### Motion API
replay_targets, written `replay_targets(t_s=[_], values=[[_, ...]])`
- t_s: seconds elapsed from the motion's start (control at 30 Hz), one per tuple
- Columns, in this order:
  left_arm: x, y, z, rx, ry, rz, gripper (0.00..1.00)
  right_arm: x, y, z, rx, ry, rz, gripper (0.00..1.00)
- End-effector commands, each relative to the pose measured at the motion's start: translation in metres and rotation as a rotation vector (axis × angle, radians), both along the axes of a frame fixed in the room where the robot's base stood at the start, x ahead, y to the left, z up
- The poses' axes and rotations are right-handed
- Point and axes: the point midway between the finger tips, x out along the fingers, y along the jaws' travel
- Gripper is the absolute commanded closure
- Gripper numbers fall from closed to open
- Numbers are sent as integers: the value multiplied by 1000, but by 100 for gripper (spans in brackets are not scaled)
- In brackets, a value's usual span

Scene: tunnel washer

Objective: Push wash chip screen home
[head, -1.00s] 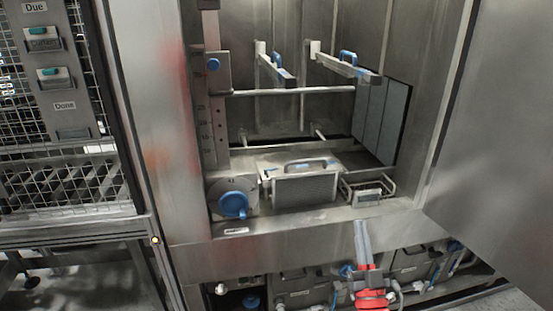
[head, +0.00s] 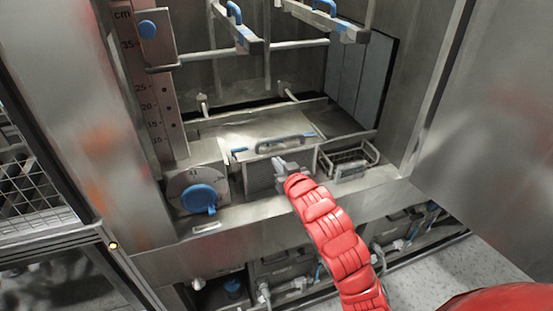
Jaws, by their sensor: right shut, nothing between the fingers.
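The wash chip screen (head: 258,179) is a grey metal box with a mesh front and a bar handle on top. It sits in the sill at the bottom of the washer opening. My right gripper (head: 279,163) is shut and empty, at the right part of the screen's front face. It looks close to or touching the mesh; I cannot tell which. The gripper and red arm hide part of the screen's front and lower right. How deep the screen sits is hard to tell. My left gripper is not in view.
A blue dial (head: 199,199) is left of the screen and a small wire basket (head: 348,163) right of it. Blue-handled bars (head: 237,28) hang above. An open door (head: 490,130) stands at the right. Pipes and boxes fill the bay below.

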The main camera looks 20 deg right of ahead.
Motion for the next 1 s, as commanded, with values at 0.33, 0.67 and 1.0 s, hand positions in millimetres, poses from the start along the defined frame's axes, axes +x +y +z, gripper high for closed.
replay_targets(t_s=[0.33,0.67,1.0], values=[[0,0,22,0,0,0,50,51,3,-9,1,-2,1,100],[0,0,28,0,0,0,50,70,3,-16,0,-3,1,100],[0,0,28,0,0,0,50,71,2,-17,0,-3,1,100]])
